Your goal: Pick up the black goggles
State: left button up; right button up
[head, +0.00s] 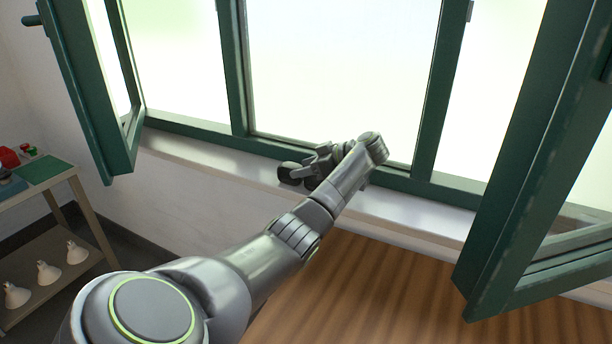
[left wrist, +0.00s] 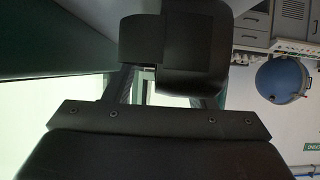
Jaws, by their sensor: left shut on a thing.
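The black goggles (head: 288,173) are at the window sill, at the tip of my left arm, partly hidden by the gripper. In the left wrist view the goggles (left wrist: 178,45) fill the upper middle as a dark, rounded shape between the fingers. My left gripper (head: 303,174) is shut on the goggles over the sill. I cannot tell whether the goggles still touch the sill. My right gripper is in neither view.
Green window frames surround the sill (head: 420,213), with an open sash (head: 540,170) at right and another (head: 95,100) at left. A wooden surface (head: 370,295) lies below. A shelf at left holds several white bulbs (head: 47,272). A blue round object (left wrist: 281,80) shows in the wrist view.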

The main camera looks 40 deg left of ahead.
pick_arm(q)
jog(key=shift+c, duration=0.9)
